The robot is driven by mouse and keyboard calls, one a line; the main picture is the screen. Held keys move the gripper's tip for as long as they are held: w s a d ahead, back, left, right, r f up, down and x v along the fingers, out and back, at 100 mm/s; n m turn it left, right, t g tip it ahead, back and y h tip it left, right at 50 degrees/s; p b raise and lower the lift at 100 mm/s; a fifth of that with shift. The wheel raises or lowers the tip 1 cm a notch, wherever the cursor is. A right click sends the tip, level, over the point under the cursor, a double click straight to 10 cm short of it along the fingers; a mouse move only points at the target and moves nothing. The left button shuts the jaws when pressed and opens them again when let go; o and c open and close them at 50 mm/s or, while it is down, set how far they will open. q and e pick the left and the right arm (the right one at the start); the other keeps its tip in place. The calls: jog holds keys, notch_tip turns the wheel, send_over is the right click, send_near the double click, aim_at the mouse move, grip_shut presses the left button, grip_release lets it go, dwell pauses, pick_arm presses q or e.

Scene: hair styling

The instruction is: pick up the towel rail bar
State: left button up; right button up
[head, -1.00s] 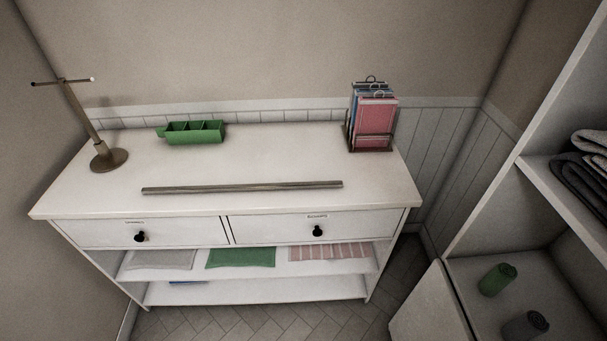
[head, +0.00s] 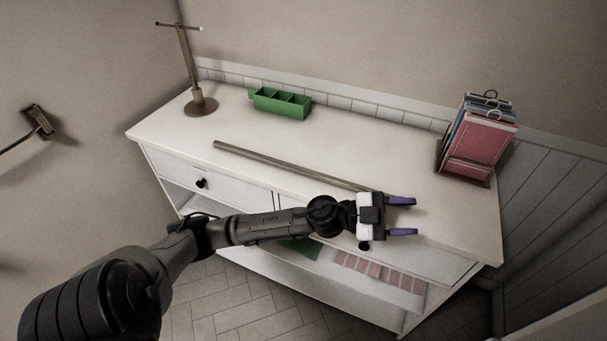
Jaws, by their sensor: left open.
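The towel rail bar (head: 285,164) is a long, thin, brownish-grey rod lying flat on the white dresser top (head: 350,140). It runs slantwise, with its far end at the left and its right end partly hidden behind my left gripper. My left gripper (head: 415,216) has two purple fingers spread apart with nothing seen between them. It is over the front right part of the dresser, past the bar's right end. I cannot tell its height above the top. My right gripper is not in view.
A green divided tray (head: 282,104) and a bronze T-shaped stand (head: 201,104) are at the back left. A rack with red and blue hanging items (head: 480,138) stands at the right end. A wall-mounted fitting (head: 37,121) is at far left. The top's middle is clear.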

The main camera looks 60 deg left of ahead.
pick_arm(q)
jog(key=a+m+g+y, duration=0.1)
jog(key=a+g+y, duration=0.1)
jog(key=a+g, duration=0.2)
jog(key=a+f+m+g+y+b, duration=0.1)
jog(key=a+g+y, duration=0.1)
jog(key=a+g, duration=0.2)
jog(key=a+f+m+g+y+b, duration=0.1)
jog(key=a+m+g, duration=0.1)
jog(key=a, duration=0.4)
jog(key=shift+s+a+f+g+y, duration=0.15)
jog(key=shift+s+a+g+y, duration=0.2)
jog(key=shift+g, duration=0.55)
jog(key=s+a+r+n+g+y, duration=0.1)
jog(key=a+y, duration=0.1)
jog(key=a, duration=0.3)
jog(key=s+a+r+n+y, duration=0.1)
jog(key=s+a+n+y, duration=0.1)
jog(key=a, duration=0.2)
notch_tip(320, 180, up, 3)
jog(key=n+g+y+b, duration=0.3)
jog(key=n+y, duration=0.1)
jog(key=n, duration=0.1)
send_over(281, 162)
notch_tip(281, 162, down, 5)
jog(key=b, duration=0.3)
jog(key=shift+f, duration=0.15)
jog(key=shift+f+b, duration=0.7)
jog(key=shift+f, duration=2.75)
